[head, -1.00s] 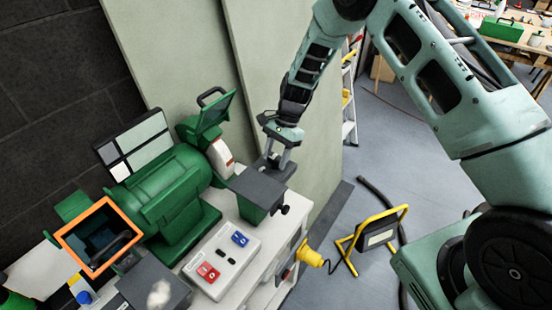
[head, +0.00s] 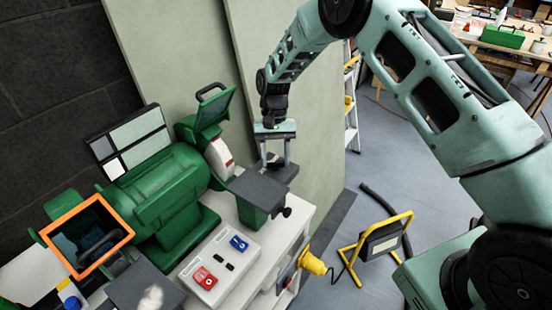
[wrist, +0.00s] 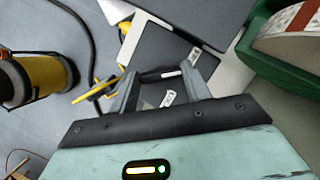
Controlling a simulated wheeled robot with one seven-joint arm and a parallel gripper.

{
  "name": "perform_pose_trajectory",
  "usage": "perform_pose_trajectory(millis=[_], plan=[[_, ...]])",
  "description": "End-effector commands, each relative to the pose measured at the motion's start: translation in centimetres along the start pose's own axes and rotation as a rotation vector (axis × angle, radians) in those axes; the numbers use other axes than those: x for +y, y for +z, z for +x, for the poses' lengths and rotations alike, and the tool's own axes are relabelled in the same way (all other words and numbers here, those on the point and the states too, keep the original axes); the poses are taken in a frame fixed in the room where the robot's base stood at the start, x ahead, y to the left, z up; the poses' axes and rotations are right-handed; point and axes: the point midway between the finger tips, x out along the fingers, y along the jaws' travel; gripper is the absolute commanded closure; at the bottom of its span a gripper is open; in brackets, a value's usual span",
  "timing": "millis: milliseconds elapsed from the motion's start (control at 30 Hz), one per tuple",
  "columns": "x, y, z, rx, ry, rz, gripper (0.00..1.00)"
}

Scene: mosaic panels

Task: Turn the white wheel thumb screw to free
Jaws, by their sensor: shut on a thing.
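The green grinder (head: 165,195) stands on a white bench, with its white wheel (head: 218,158) under a green guard at its right end. The wheel and its red label also show in the wrist view (wrist: 290,42). A dark grey tool rest (head: 252,188) stands before the wheel. A black thumb screw knob (head: 286,212) sticks out to the right below the rest. My gripper (head: 277,165) points down at the rest's far right side, above and apart from that knob. In the wrist view its fingers (wrist: 162,82) are shut on a dark part; its exact outline is unclear.
A white switch box (head: 218,265) with red and blue switches sits in front. A yellow plug (head: 313,263) sticks out of the bench's right side. A yellow-framed work lamp (head: 378,240) and black cable lie on the floor. Pale panels (head: 265,60) stand behind.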

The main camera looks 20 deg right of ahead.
Motion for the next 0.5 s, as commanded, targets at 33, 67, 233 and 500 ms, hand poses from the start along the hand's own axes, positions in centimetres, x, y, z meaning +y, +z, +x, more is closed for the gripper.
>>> perform_pose_trajectory(millis=[33,67,233,500], plan=[[-0.01,-0.10,-0.04,0.003,0.008,-0.019,0.75],[-0.02,-0.10,-0.05,0.003,0.013,-0.031,0.75],[-0.03,-0.09,-0.10,0.003,0.032,-0.077,0.75],[-0.03,-0.07,-0.14,0.003,0.042,-0.100,0.75]])
